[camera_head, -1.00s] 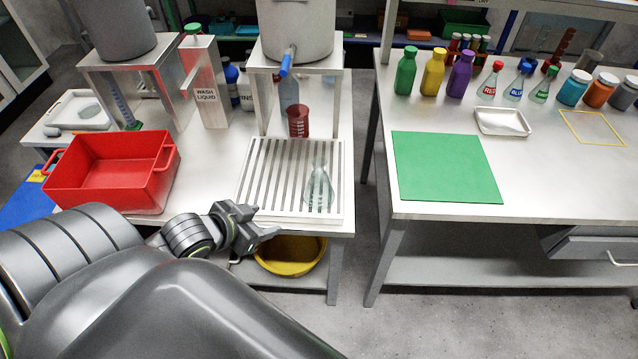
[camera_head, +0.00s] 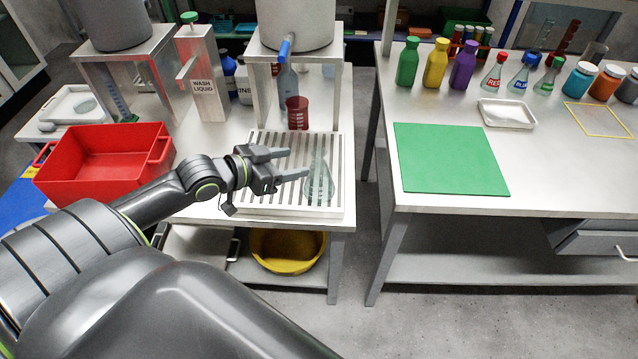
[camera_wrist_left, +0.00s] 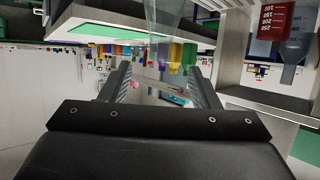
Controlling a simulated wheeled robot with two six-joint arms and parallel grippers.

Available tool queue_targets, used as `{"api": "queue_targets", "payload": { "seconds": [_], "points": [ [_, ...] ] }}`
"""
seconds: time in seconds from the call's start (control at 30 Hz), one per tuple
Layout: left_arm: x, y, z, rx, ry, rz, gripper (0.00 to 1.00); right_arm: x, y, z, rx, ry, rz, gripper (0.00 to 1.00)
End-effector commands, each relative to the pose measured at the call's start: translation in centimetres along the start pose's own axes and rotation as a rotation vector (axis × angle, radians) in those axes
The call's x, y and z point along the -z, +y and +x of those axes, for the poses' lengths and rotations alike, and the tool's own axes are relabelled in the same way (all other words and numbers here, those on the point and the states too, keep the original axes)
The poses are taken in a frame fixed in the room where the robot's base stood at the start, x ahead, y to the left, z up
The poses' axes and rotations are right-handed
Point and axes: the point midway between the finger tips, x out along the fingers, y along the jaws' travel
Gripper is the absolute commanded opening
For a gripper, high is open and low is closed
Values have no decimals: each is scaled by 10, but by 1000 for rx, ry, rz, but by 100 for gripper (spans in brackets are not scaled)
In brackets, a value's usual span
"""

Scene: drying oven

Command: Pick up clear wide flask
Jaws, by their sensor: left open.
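The clear wide flask (camera_head: 319,182) stands on the slatted white rack (camera_head: 262,208) near its right side. It is transparent, with a narrow neck and wide base. My left gripper (camera_head: 297,163) is open and empty, reaching from the left over the rack. Its fingers point right toward the flask, with the lower fingertip close to the flask's neck in the picture; contact cannot be told. In the left wrist view, a clear tapering glass shape (camera_wrist_left: 164,18), apparently the flask, shows ahead of the open fingers (camera_wrist_left: 160,82). My right gripper is not in view.
A red beaker (camera_head: 297,112) stands behind the rack, below the tank's blue tap (camera_head: 285,50). A red bin (camera_head: 100,185) lies left of my arm. The green mat (camera_head: 450,160) lies on the right table, across a gap.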

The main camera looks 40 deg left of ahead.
Motion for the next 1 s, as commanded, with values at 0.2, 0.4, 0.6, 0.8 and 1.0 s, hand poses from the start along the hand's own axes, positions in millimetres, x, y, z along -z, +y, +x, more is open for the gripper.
{"api": "queue_targets", "payload": {
  "seconds": [0.2,0.4,0.6,0.8,1.0],
  "points": [
    [0,1,36,-2,4,-4,56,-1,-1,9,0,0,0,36],
    [1,0,54,-1,2,-1,56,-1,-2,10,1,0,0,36],
    [1,0,65,-1,1,-2,56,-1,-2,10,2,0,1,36],
    [0,0,93,-2,2,-4,56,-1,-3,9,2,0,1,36],
    [0,0,108,-1,0,0,56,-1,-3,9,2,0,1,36]
  ]
}}
